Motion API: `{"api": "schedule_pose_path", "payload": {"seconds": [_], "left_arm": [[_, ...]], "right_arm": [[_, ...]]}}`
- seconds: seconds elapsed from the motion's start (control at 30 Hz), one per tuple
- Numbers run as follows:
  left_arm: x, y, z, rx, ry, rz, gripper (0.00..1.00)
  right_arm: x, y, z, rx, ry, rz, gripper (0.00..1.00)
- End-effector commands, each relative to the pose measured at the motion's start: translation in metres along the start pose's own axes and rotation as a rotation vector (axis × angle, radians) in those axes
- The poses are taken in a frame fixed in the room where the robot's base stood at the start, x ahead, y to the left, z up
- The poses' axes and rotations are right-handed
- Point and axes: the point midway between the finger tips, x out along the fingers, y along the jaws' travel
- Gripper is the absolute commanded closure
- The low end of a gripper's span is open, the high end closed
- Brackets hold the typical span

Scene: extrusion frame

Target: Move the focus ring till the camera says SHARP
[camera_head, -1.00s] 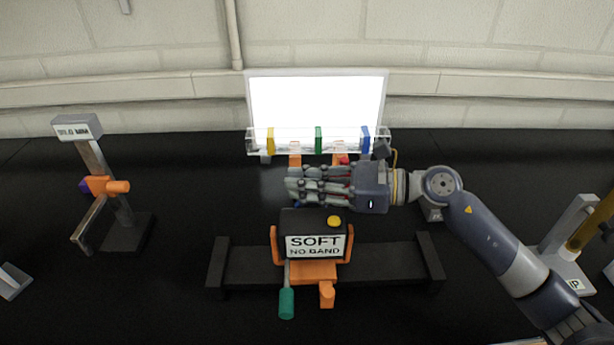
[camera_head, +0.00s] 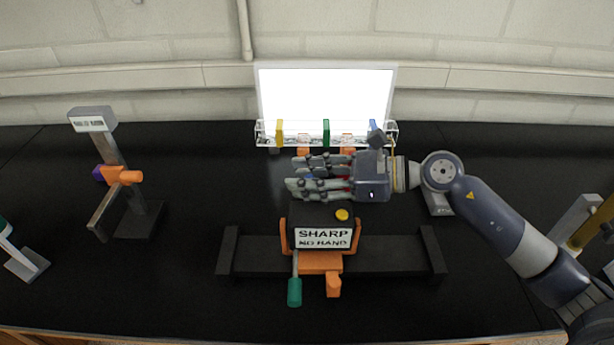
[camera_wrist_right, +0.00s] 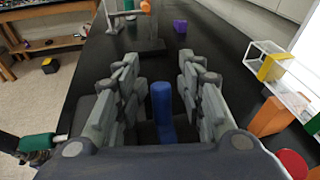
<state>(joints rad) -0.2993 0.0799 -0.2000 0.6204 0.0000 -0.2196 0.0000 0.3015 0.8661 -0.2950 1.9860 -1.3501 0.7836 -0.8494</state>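The black camera (camera_head: 322,216) sits in an orange cradle on a dark rail. Its label (camera_head: 323,239) reads SHARP, with NO HAND or NO BAND below; the second line is blurred. My right gripper (camera_head: 290,176) is behind the camera, fingers pointing left. In the right wrist view, its fingers (camera_wrist_right: 158,90) are straight and spread on both sides of a blue upright peg (camera_wrist_right: 162,110). Gaps show beside the peg, so the gripper looks open. The focus ring itself is hidden behind the camera and hand. My left gripper is not in view.
A bright panel (camera_head: 325,95) stands behind a clear rack (camera_head: 263,134) with yellow, green and blue pieces. A grey stand (camera_head: 121,175) with an orange clamp is at left. A green handle (camera_head: 294,291) hangs below the camera. The black table is clear between stand and rail.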

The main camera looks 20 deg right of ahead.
Motion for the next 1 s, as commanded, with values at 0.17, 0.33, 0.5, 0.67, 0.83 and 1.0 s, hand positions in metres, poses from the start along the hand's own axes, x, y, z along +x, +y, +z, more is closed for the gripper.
{"api": "schedule_pose_path", "payload": {"seconds": [0.17,0.33,0.5,0.67,0.83,1.0], "left_arm": [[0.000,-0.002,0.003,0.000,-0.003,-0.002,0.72],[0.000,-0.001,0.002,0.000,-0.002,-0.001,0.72],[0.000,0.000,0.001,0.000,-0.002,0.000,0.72],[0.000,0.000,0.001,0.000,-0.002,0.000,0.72],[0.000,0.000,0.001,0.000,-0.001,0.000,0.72],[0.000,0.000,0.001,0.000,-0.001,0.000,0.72]], "right_arm": [[-0.007,0.001,-0.003,0.002,0.006,0.002,0.64],[-0.030,0.001,-0.003,0.002,0.007,0.002,0.64],[-0.054,0.000,-0.003,0.002,0.006,0.000,0.64],[-0.070,0.000,-0.002,0.002,0.003,-0.001,0.64],[-0.078,0.000,-0.001,0.001,0.001,0.000,0.64],[-0.080,0.000,0.000,0.000,0.000,0.001,0.64]]}}
